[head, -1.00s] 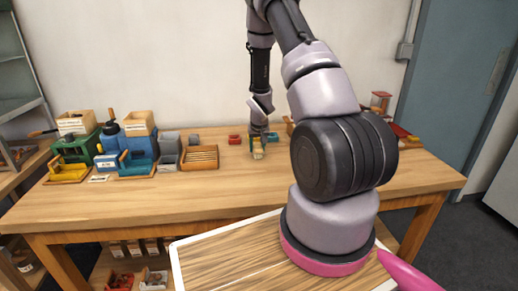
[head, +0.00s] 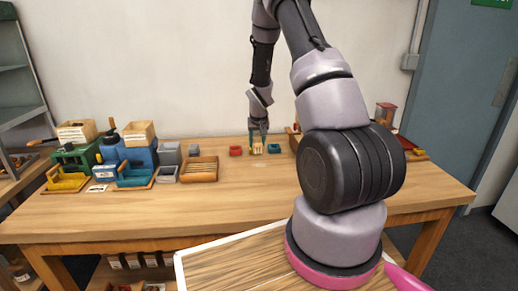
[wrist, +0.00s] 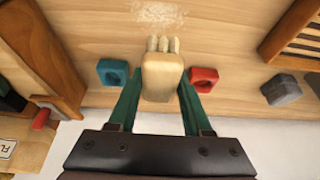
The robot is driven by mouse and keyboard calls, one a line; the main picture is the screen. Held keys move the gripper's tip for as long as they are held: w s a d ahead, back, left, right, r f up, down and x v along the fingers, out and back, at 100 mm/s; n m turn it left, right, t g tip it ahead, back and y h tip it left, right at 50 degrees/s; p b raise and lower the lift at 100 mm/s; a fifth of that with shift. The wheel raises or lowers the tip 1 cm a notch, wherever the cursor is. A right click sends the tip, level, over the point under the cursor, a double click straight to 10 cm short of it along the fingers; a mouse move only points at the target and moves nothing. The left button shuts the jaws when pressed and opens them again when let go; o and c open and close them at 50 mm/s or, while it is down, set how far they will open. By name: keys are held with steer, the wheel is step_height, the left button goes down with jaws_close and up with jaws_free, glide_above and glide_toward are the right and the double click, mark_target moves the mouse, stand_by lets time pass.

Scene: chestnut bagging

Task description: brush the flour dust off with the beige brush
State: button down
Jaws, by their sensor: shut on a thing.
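The beige brush (wrist: 162,77) is held between the green fingers of my gripper (wrist: 160,92), with its pale bristles pointing up the wrist picture toward the dust. The white flour dust (wrist: 158,14) lies as a thin speckled patch on the wooden table, apart from the bristle tips in that view. In the head view the dust is a faint pale patch (head: 260,165) just in front of the brush (head: 257,149). My gripper (head: 257,143) is near the back of the table. I cannot tell whether the bristles touch the tabletop.
A red block (head: 236,151) and a teal block (head: 274,148) stand close on either side of my gripper. A slatted wooden tray (head: 199,170), grey bins and blue and green machines stand to the left. The table's front middle (head: 250,200) is clear.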

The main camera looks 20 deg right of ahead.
steer(key=shift+r, duration=1.4)
steer(key=shift+a, duration=0.1)
